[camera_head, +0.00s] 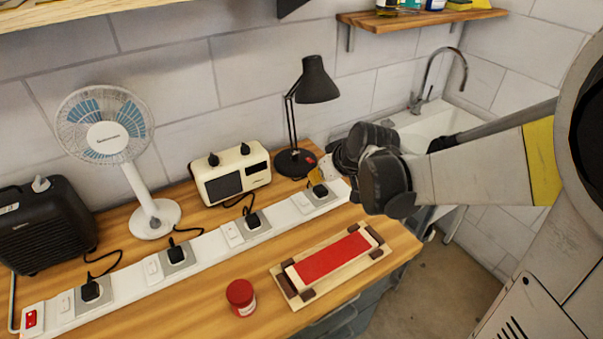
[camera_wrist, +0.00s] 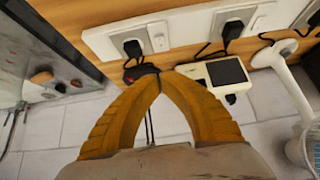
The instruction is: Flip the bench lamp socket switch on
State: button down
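The long white power strip (camera_head: 205,252) runs along the bench with several plugs and rocker switches. The lamp's socket is at its right end, with a black plug (camera_head: 320,190) and a white switch (camera_head: 302,203) to the plug's left. In the wrist view the plug (camera_wrist: 133,48) and the switch (camera_wrist: 158,40) show beyond my fingertips. The black bench lamp (camera_head: 317,82) stands behind this socket. My gripper (camera_head: 322,173) has yellow fingers drawn together at the tips, empty, close to the plug. It fills the lower wrist view (camera_wrist: 165,76). I cannot tell the switch's position or any contact.
A cream radio (camera_head: 230,175), white fan (camera_head: 107,138) and black heater (camera_head: 42,225) stand behind the strip. A red switch (camera_head: 31,318) is at the strip's left end. A red-topped wooden block (camera_head: 330,256) and red jar (camera_head: 240,296) lie in front. A sink (camera_head: 440,122) is right.

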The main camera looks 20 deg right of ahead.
jog(key=b, duration=0.4)
send_over(303, 198)
jog(key=s, duration=0.1)
jog(key=f, duration=0.8)
jog(key=shift+s+d+f, duration=0.1)
jog(key=shift+d+f, duration=0.05)
jog(key=shift+d, duration=0.05)
jog(key=shift+s+d+f+b, duration=0.1)
jog(key=shift+s+f+b, duration=0.05)
jog(key=shift+f, duration=0.4)
jog(key=shift+s+f+b, duration=0.1)
jog(key=shift+f+b, duration=0.05)
jog(key=shift+f, duration=0.4)
jog(key=shift+s+f, duration=0.1)
jog(key=shift+f, duration=0.4)
